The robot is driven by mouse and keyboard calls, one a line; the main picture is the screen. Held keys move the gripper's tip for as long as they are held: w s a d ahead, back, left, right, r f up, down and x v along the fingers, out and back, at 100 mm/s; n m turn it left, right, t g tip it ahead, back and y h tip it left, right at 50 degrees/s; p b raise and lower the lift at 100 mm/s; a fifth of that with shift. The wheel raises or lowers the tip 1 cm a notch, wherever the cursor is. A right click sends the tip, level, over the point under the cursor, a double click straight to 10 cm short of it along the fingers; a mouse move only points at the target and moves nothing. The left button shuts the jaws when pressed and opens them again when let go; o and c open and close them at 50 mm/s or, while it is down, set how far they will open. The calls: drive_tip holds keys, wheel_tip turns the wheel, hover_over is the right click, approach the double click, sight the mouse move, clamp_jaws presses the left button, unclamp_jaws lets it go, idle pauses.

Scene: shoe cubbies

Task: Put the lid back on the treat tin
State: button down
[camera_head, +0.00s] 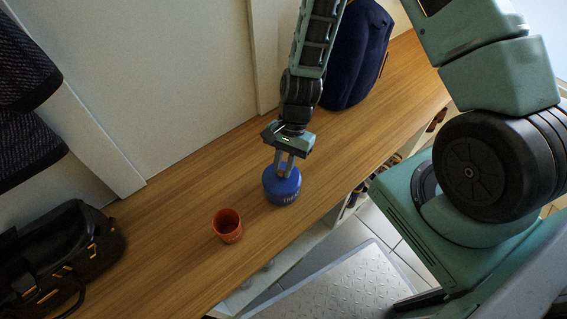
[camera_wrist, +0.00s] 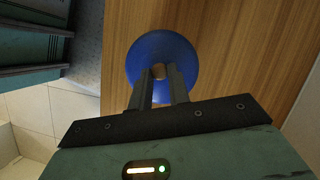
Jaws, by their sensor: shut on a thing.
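The treat tin (camera_head: 284,192) is a round blue tin with lettering on its side, standing on the wooden bench top. A blue round lid with a small knob is at its top; in the wrist view the blue lid (camera_wrist: 181,53) fills the area around the fingertips. My gripper (camera_head: 285,172) points down over the tin.
An orange cup (camera_head: 227,226) stands on the bench left of the tin. A black bag (camera_head: 62,258) lies at the bench's left end. A dark blue bag (camera_head: 356,55) stands at the far end by the wall. The wooden bench (camera_head: 170,210) is clear around the tin; its front edge is close.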

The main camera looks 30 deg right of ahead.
idle(0.4)
drive_tip(key=c, duration=0.8)
unclamp_jaws()
drive_tip(key=shift+o, duration=0.2)
wheel_tip(320, 180, up, 7)
drive_tip(key=p, duration=0.6)
drive_tip(key=shift+p, duration=0.35)
clamp_jaws()
idle(0.7)
